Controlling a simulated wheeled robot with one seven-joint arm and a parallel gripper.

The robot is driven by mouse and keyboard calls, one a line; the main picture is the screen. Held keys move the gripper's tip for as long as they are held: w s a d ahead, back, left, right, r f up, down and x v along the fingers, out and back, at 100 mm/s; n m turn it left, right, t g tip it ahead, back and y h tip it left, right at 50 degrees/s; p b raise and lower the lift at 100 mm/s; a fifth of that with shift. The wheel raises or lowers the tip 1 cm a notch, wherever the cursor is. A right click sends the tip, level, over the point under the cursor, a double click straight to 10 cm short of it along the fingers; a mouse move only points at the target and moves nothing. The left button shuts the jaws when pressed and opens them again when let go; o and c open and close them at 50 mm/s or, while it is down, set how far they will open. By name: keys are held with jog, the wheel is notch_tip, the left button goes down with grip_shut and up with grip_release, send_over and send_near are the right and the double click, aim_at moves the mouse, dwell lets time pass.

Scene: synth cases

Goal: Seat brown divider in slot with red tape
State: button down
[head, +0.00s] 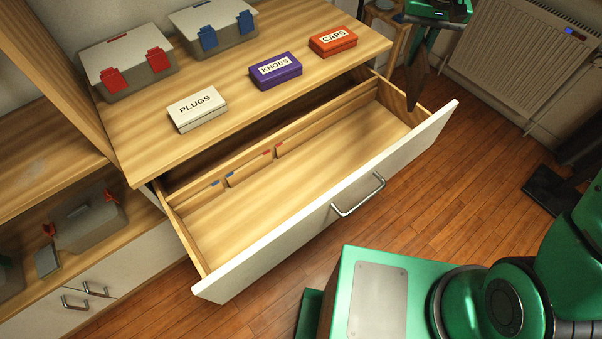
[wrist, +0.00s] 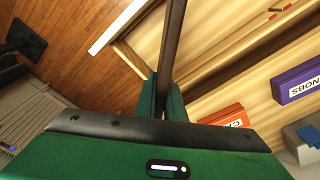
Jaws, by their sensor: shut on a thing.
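The dark brown divider (head: 416,78) hangs from my gripper (head: 432,20) at the top right of the head view, beyond the drawer's right end. In the wrist view my gripper (wrist: 162,90) is shut on the divider (wrist: 173,35), which runs up the picture between the green fingers. The open drawer (head: 330,160) is empty on its floor. Its inner rail has a slot marked by red tape (head: 267,153) near the middle and another marked by blue tape (head: 215,184) to the left. The divider is apart from the red-taped slot.
On the top stand the PLUGS box (head: 197,109), KNOBS box (head: 275,71), CAPS box (head: 333,41), a red-latched case (head: 125,60) and a blue-latched case (head: 213,28). A white drawer front (head: 345,200) with a handle borders the drawer. A radiator (head: 535,55) is at right.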

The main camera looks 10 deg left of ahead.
jog(key=s+a+r+n, duration=0.3)
jog(key=s+a+n, duration=0.6)
jog(key=s+a, duration=1.55)
jog(key=shift+y, duration=0.4)
jog(key=f, duration=2.7)
jog(key=shift+w+a+f, duration=0.1)
jog(key=shift+w+f, duration=0.15)
jog(key=shift+f, duration=0.1)
jog(key=shift+f+g, duration=0.1)
jog(key=shift+g, duration=0.2)
jog(key=c, duration=1.9)
grip_release()
jog(key=shift+o, duration=0.3)
notch_tip(320, 180, up, 12)
jog(key=d, duration=0.1)
jog(key=shift+s, duration=0.45)
